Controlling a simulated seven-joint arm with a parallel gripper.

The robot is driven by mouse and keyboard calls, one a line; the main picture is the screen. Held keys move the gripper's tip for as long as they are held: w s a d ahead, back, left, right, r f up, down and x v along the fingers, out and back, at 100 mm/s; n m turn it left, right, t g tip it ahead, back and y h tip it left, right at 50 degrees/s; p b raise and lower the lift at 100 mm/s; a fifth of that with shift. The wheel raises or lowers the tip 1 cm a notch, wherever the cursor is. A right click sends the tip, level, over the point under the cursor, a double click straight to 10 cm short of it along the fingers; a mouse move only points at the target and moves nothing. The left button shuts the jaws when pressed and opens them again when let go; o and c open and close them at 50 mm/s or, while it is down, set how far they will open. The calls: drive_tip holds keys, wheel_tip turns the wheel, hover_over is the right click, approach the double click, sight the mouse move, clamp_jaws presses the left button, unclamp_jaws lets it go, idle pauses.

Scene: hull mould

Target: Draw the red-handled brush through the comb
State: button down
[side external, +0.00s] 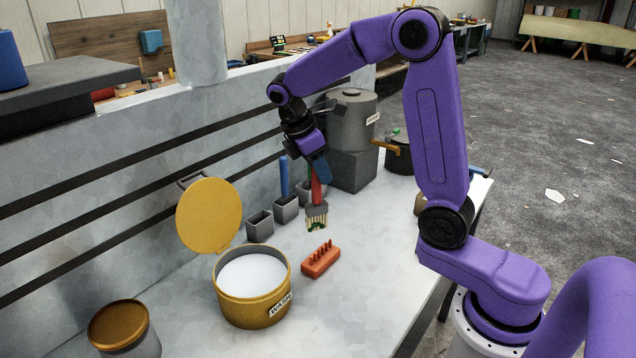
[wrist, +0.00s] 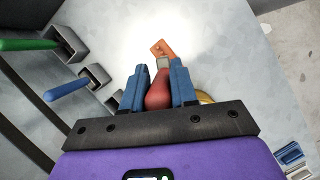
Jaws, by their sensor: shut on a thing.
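My gripper (side external: 318,172) is shut on the handle of the red-handled brush (side external: 317,192). The brush hangs roughly upright, bristles down, above the bench, with green patches on its pale bristles. The comb (side external: 321,261), an orange-red block with a row of upright pegs, lies on the bench in front of and below the bristles, apart from them. In the wrist view, the blue fingers of my gripper (wrist: 158,72) flank the red handle (wrist: 158,94). The comb (wrist: 162,48) shows just beyond the brush head, partly hidden by it.
An open yellow pot marked WASH (side external: 252,305) holds white contents left of the comb. Grey holders line the wall: one empty (side external: 260,224), one with a blue handle (side external: 284,178), one with a green handle (wrist: 28,44). A lidded tin (side external: 118,325) stands front left.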

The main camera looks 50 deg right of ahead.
sight(320, 190)
drive_tip(key=shift+w+d+r+n+t, duration=0.25)
drive_tip(key=shift+r+n+t, duration=0.1)
drive_tip(key=shift+n, duration=0.45)
drive_tip(key=shift+d+f, duration=0.1)
drive_tip(key=shift+f, duration=3.35)
drive_tip(key=shift+s, duration=0.1)
drive_tip(key=shift+s+r, duration=0.15)
drive_tip(key=shift+s, duration=0.85)
drive_tip(key=shift+w, duration=0.15)
